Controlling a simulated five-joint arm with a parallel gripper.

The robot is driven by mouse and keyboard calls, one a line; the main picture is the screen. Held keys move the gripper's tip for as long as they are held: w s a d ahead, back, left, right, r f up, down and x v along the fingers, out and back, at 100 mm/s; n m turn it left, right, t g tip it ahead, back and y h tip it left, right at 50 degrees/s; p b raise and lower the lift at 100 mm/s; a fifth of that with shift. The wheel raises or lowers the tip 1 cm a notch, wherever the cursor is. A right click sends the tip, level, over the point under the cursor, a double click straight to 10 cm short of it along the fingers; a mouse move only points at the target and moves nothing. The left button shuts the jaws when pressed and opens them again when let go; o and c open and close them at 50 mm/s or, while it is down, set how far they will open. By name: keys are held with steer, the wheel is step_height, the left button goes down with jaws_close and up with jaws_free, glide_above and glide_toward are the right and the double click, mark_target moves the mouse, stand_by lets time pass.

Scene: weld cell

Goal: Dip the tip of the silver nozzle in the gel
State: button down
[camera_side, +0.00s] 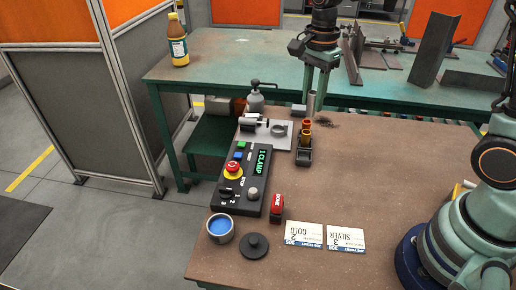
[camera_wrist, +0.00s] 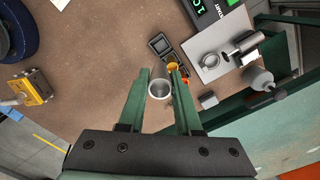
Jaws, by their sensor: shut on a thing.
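The silver nozzle (camera_side: 311,103) is a plain grey tube, held upright between the fingers of my gripper (camera_side: 318,88) at the back of the brown table. In the wrist view the open end of the silver nozzle (camera_wrist: 160,88) shows between the two green fingers of my gripper (camera_wrist: 160,80), which are shut on it. The gel is blue and fills a small round tin (camera_side: 220,228) at the table's front left, far from my gripper.
A black rack (camera_side: 304,157) holds gold nozzles (camera_side: 307,130) just in front of my gripper. A control box (camera_side: 245,178), a clamp fixture (camera_side: 265,130), a black lid (camera_side: 255,246), a red block (camera_side: 277,207) and two cards (camera_side: 345,239) stand or lie nearby. The table's right middle is clear.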

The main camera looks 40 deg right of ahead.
mark_target(312, 93)
step_height(312, 93, up, 4)
steer(key=shift+r, duration=0.1)
steer(key=shift+a+r, duration=0.15)
steer(key=shift+a, duration=0.05)
steer(key=s+a+f, duration=0.2)
steer(key=a+f, duration=0.2)
steer(key=a, duration=0.6)
steer(key=s+a+f, duration=0.2)
steer(key=a+f, duration=0.1)
steer(key=a, duration=0.6)
steer(key=s+a+f, duration=0.2)
steer(key=a+f, duration=0.2)
steer(key=a, duration=0.6)
steer(key=shift+f, duration=2.9)
steer(key=shift+f, duration=0.6)
step_height(312, 93, up, 7)
